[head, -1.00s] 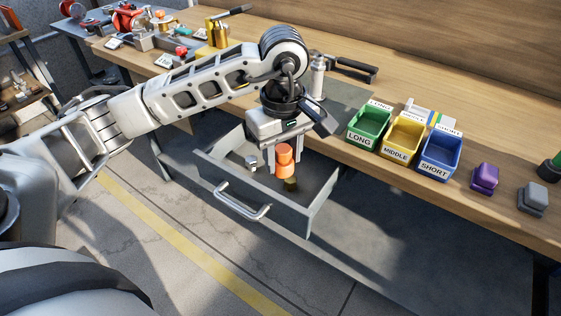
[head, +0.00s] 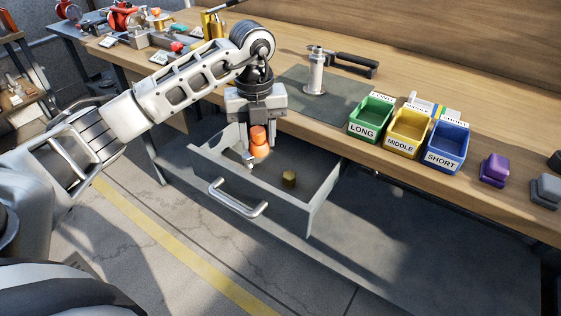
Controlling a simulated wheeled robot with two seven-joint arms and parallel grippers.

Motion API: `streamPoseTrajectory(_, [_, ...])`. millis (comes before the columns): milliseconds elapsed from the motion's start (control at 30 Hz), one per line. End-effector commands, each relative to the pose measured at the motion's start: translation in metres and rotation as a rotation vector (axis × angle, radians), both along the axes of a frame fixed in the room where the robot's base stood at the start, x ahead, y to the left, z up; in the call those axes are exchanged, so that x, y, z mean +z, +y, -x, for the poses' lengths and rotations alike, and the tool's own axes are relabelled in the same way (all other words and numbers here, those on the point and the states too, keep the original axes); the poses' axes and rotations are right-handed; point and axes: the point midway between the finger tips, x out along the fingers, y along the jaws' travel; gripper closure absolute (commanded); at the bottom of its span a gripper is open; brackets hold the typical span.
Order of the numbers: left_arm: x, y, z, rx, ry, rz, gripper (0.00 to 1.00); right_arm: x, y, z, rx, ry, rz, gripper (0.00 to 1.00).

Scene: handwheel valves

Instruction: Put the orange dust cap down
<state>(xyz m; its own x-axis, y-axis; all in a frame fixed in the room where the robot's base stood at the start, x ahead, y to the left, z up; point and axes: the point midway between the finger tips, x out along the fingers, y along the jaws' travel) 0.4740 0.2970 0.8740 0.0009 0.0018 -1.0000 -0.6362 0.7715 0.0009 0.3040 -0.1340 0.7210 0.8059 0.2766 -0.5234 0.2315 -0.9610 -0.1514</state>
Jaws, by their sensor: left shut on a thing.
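The orange dust cap (head: 259,151) is a small stepped orange piece, narrower at the top. My left gripper (head: 258,140) points down and is shut on it, one finger on each side. It holds the cap over the left part of an open grey drawer (head: 318,203) under the bench. I cannot tell whether the cap touches the drawer floor. A small brass-coloured piece (head: 289,179) lies in the drawer, to the right of the cap. A small pale metal piece shows just below the cap, partly hidden. My right gripper is out of view.
On the bench stand green (head: 371,117), yellow (head: 408,132) and blue (head: 447,146) bins. A metal post (head: 315,75) stands on a dark mat behind the drawer. The drawer's right part has free floor. Its handle (head: 237,203) sticks out in front.

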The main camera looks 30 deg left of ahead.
Motion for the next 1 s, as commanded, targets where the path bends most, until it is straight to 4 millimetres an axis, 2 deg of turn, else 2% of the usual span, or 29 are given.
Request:
streamPoseTrajectory(233, [-0.045,0.000,0.001,0.021,0.006,0.000,0.90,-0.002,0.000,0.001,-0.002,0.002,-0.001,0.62])
streamPoseTrajectory(467, [-0.065,0.000,0.000,0.019,0.002,0.001,0.90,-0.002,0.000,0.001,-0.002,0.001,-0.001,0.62])
streamPoseTrajectory(700, [-0.096,0.000,0.001,0.018,0.004,0.000,0.90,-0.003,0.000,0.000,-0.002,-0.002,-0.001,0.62])
streamPoseTrajectory(1000, [-0.099,0.000,0.000,0.017,0.001,0.000,0.90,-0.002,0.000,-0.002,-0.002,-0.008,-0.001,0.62])
